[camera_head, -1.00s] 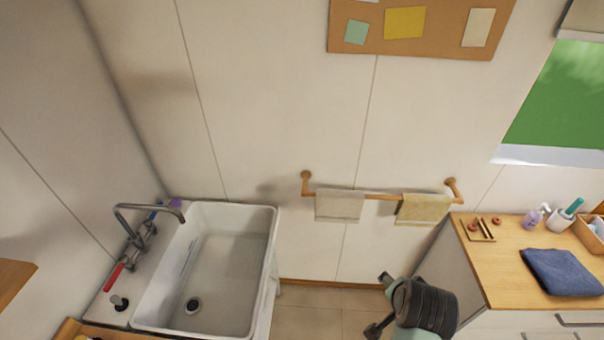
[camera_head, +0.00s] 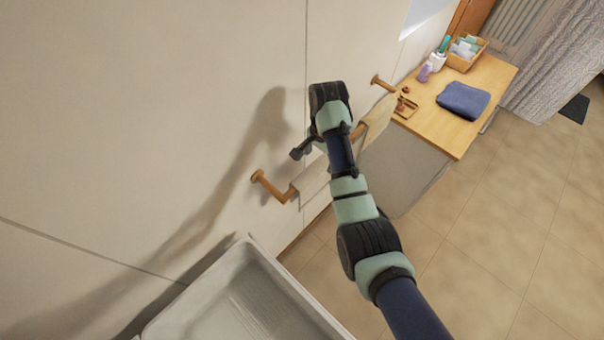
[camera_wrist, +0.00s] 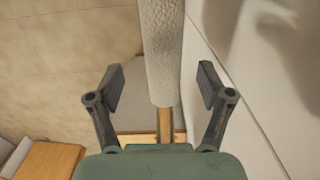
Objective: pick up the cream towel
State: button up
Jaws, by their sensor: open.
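The cream towel (camera_head: 314,180) hangs over the wooden wall rail (camera_head: 278,196), at its near left end in the head view, partly hidden by my arm. In the wrist view the pale, textured cream towel (camera_wrist: 161,50) runs down from the top edge, with bare rail (camera_wrist: 165,125) below it. My gripper (camera_wrist: 161,88) is open and empty over the rail. Its fingers lie one on each side of the towel's lower end in the picture. I see no contact, and the height above the towel is hard to tell. In the head view the gripper is mostly hidden by my arm.
A yellowish towel (camera_head: 377,122) hangs farther along the rail. The wall (camera_wrist: 240,100) is close on the right in the wrist view. A white sink (camera_head: 250,305) stands at lower left. A wooden-topped cabinet (camera_head: 440,120) with a folded blue cloth (camera_head: 463,100) is beyond the rail.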

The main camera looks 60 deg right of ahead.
aim_at(316, 166)
jog(key=shift+f, duration=0.95)
jog(key=f, duration=0.5)
jog(key=shift+w+a+f+p, duration=0.1)
jog(key=shift+w+a+p, duration=0.15)
jog(key=shift+w+p, duration=0.1)
jog(key=c, duration=1.3)
jog(key=shift+c, duration=0.2)
notch_tip(316, 166, up, 10)
jog(key=shift+f, duration=0.15)
notch_tip(316, 166, up, 8)
jog(key=p, duration=0.7)
jog(key=shift+r+p, duration=0.2)
jog(key=shift+p, duration=0.15)
